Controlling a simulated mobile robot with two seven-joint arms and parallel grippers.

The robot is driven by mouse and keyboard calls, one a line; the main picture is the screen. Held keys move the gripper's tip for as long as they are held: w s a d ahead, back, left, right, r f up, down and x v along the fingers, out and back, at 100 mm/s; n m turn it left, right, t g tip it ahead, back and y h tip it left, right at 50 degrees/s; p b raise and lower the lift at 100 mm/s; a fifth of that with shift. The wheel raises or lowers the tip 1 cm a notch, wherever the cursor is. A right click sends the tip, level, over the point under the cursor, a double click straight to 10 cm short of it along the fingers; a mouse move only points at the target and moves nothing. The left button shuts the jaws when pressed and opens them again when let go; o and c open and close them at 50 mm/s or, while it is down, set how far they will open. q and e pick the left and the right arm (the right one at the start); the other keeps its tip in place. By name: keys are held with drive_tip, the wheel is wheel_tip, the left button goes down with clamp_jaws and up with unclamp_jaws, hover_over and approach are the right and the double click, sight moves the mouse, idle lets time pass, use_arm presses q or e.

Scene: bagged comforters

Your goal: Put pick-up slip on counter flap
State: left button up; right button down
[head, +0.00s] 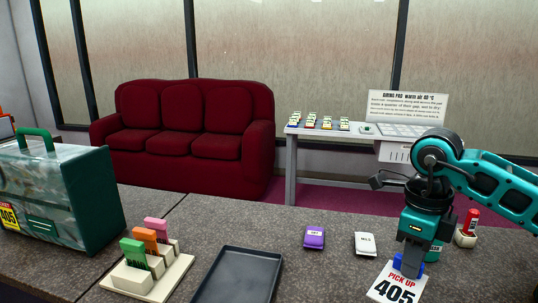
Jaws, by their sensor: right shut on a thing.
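The white pick-up slip (397,287), printed "PICK UP 405", is at the bottom right, below my right gripper (409,262). My right gripper points down and is shut on the slip's top end; a blue piece shows around its fingers. I cannot tell whether the slip touches the counter. The grey speckled counter (330,272) fills the front, with a seam (137,247) running across it at left. Which section is the counter flap is not clear. My left gripper is not in view.
A bagged comforter (60,195) tagged 405 stands at left. Beside it are a holder with green, orange and pink tags (150,283) and a dark tray (238,277). Purple (314,237) and white (366,244) packets lie midway. A red stamp (471,221) stands at right.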

sight(401, 282)
drive_tip(key=n, duration=0.2)
drive_tip(key=a+f+n, duration=0.1)
drive_tip(key=n, duration=0.1)
drive_tip(key=s+f+n, duration=0.1)
drive_tip(key=n, duration=0.1)
drive_tip(key=shift+a+n, duration=0.15)
drive_tip(key=shift+n, duration=0.15)
drive_tip(key=n, duration=0.2)
drive_tip(key=f+n, duration=0.1)
drive_tip(key=n, duration=0.1)
drive_tip(key=s+a+n, duration=0.1)
drive_tip(key=n, duration=0.1)
drive_tip(key=shift+a+f, duration=0.1)
drive_tip(key=shift+f, duration=0.15)
drive_tip(key=n, duration=0.2)
drive_tip(key=f+n, duration=0.1)
drive_tip(key=n, duration=0.1)
drive_tip(key=s+a+n, duration=0.1)
drive_tip(key=n, duration=0.1)
drive_tip(key=shift+a+f, duration=0.1)
drive_tip(key=shift+f, duration=0.2)
drive_tip(key=n, duration=0.3)
drive_tip(key=shift+s+a+f+n, duration=0.35)
drive_tip(key=shift+s+f+n, duration=0.05)
drive_tip(key=n, duration=0.2)
drive_tip(key=a+f+n, duration=0.1)
drive_tip(key=n, duration=0.1)
drive_tip(key=shift+s, duration=0.4)
drive_tip(key=shift+d+r, duration=0.1)
